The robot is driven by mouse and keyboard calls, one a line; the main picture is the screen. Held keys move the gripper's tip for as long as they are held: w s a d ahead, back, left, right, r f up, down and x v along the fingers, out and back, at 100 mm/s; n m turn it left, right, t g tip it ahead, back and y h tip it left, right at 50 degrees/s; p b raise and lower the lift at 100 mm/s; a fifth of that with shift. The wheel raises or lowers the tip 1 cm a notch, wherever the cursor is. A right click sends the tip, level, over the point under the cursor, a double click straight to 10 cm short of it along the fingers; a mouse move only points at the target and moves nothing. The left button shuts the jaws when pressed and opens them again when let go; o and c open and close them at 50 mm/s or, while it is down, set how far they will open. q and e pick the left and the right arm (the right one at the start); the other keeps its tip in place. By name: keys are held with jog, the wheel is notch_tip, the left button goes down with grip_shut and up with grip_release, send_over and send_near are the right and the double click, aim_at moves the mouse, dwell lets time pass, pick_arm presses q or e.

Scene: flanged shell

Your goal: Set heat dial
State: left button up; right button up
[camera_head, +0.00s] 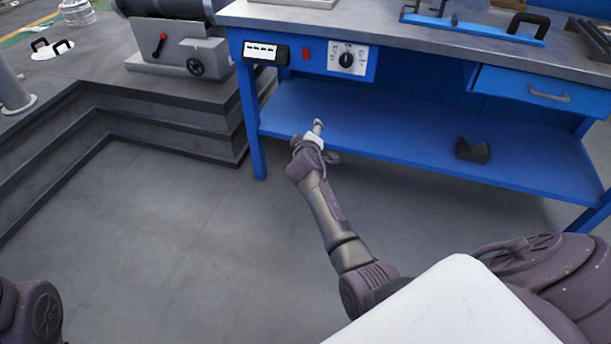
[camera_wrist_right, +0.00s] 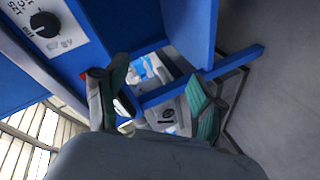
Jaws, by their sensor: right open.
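The heat dial (camera_head: 346,60) is a round black knob on a white marked plate at the bench's front panel. It also shows at the upper left of the right wrist view (camera_wrist_right: 45,25), with part of its scale cut off by the frame edge. Its exact setting is too small to read. My right gripper (camera_head: 318,128) is below and a little left of the dial, in front of the bench and apart from it. In the right wrist view its two green-padded fingers (camera_wrist_right: 152,103) are spread, with nothing between them. My left gripper is out of view.
A red switch (camera_head: 305,54) and a black display box (camera_head: 266,52) sit left of the dial. The blue bench has a lower shelf (camera_head: 400,138) bearing a dark block (camera_head: 472,150), and a drawer (camera_head: 545,92) at right. A grey machine (camera_head: 180,58) stands at left. The floor in front is clear.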

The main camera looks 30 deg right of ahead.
jog(key=s+a+f+g+y+p, duration=0.2)
jog(key=s+a+f+p, duration=0.3)
jog(key=f, duration=0.5)
jog(key=shift+s+a+f+n+y, duration=0.4)
jog(key=shift+s+y, duration=0.1)
jog(key=shift+s, duration=0.55)
